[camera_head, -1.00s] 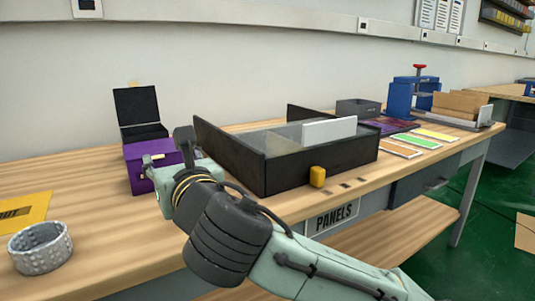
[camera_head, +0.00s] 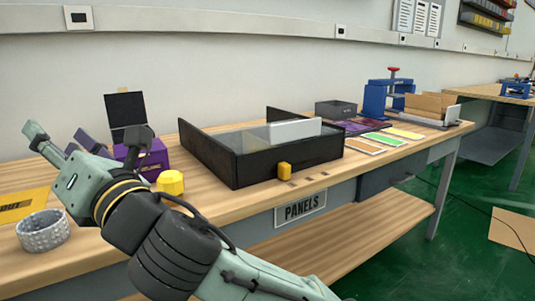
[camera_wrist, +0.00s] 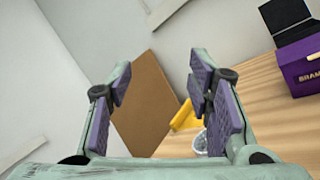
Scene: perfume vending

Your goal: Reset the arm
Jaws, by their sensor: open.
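My gripper (camera_head: 92,140) is raised at the left in the head view, in front of the purple box and above the table. In the wrist view my gripper (camera_wrist: 160,80) has its two purple-padded fingers well apart, with nothing between them. The arm comes up from the bottom of the head view and bends left.
A purple box (camera_head: 153,160) with a raised black lid stands behind my gripper. A grey textured ring (camera_head: 43,231) and yellow sheet (camera_head: 25,202) lie left. A yellow faceted piece (camera_head: 171,182) sits near the arm. A black tray (camera_head: 285,160) stands mid-table.

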